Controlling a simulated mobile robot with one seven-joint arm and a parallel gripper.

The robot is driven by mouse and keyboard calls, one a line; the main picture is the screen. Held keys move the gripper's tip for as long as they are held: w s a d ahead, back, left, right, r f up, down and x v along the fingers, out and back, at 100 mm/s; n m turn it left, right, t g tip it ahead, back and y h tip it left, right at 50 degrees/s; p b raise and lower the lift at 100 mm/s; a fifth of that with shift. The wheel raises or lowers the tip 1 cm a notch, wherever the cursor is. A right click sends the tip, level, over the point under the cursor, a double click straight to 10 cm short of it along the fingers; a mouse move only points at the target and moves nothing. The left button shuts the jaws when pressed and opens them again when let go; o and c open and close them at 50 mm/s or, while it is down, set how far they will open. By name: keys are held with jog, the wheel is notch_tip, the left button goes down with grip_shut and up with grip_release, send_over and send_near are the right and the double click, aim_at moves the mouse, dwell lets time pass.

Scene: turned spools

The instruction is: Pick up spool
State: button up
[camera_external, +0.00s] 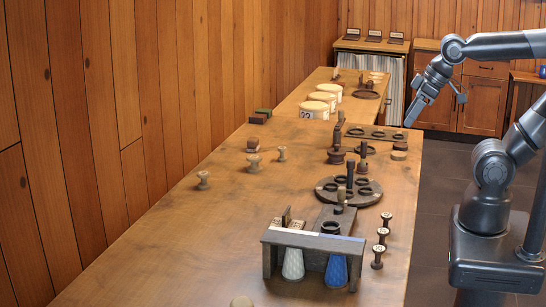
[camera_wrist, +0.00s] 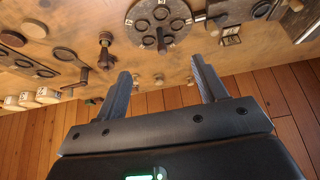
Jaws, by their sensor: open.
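Several small turned spool-shaped pieces stand on the long wooden table in the external view; which one is meant I cannot tell. Darker spools with light tops (camera_external: 378,256) line the right edge. My gripper (camera_external: 409,122) hangs beside the table's right edge, above and apart from them.
A round dark board with rings (camera_external: 335,190) and an upright post stands mid-table. A dark rack (camera_external: 320,242) with white and blue pieces is at the front. White tubs (camera_external: 314,110) stand farther back. A wood-panelled wall (camera_external: 100,130) borders the left.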

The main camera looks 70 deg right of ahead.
jog(key=shift+c, duration=1.2)
jog(key=shift+w, duration=0.1)
jog(key=m+g, duration=0.1)
send_over(283, 148)
jog(key=s+a, duration=0.1)
jog(key=s, duration=0.3)
notch_tip(283, 148, down, 13)
jog(key=shift+h, duration=0.3)
jog(key=x, duration=0.5)
jog(key=shift+r, duration=0.1)
jog(key=shift+d+x, duration=0.2)
jog(key=shift+x, duration=1.15)
jog(key=shift+d+x, duration=0.2)
jog(key=shift+x, duration=1.15)
jog(key=shift+w+r, duration=0.1)
